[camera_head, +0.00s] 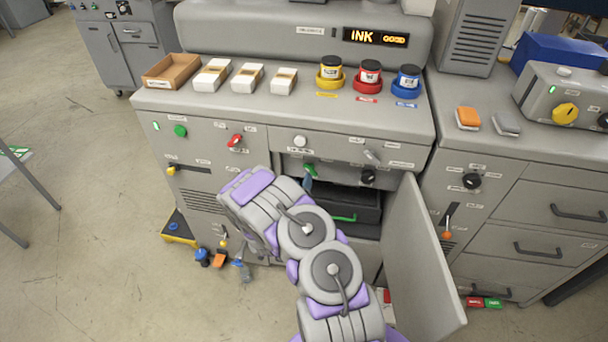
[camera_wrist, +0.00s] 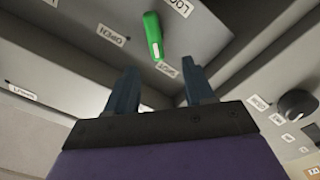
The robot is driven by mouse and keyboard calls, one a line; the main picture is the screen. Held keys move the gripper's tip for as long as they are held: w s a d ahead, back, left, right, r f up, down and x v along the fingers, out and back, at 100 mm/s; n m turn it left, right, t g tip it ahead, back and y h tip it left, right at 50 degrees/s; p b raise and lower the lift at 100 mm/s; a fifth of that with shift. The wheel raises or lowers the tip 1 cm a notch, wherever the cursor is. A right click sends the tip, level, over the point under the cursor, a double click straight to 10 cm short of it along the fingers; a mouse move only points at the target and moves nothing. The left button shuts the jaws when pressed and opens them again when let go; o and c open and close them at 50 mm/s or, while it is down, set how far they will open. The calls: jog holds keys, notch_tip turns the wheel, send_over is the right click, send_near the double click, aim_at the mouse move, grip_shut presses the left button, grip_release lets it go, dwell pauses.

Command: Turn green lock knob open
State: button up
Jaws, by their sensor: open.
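The green lock knob (camera_head: 310,170) is on the front panel of the middle machine, above an open compartment. In the wrist view the knob (camera_wrist: 153,35) is an elongated green handle. One end points toward the label (camera_wrist: 166,69) that seems to read SHUT; the OPEN label (camera_wrist: 110,35) is to its left. My gripper (camera_wrist: 162,88) is open and empty, with its two dark blue fingers spread just below the knob in the picture. I see no contact with the knob. In the head view my arm hides most of the gripper, and only a bluish finger shows below the knob.
A cabinet door (camera_head: 424,262) stands open right of my arm. A dark drawer with a green handle (camera_head: 345,218) is inside the compartment. Ink jars (camera_head: 369,72) stand on top.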

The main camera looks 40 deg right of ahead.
aim_at(307, 170)
jog(key=w+d, duration=0.1)
jog(key=d, duration=0.1)
jog(key=w+d+b, duration=0.1)
jog(key=d, duration=0.1)
jog(key=w+d+f, duration=0.1)
jog(key=d, duration=0.1)
jog(key=shift+w+a+r, duration=0.15)
jog(key=shift+w, duration=0.05)
jog(key=shift+w+a+r+b, duration=0.25)
jog(key=shift+a+r+b, duration=0.1)
jog(key=shift+a, duration=0.2)
jog(key=shift+d+f, duration=0.15)
jog(key=shift+d, duration=0.3)
jog(key=shift+d+f, duration=0.15)
jog(key=shift+d, duration=0.35)
jog(key=shift+c, duration=2.1)
jog(key=shift+a, duration=0.55)
jog(key=c, duration=0.4)
grip_shut()
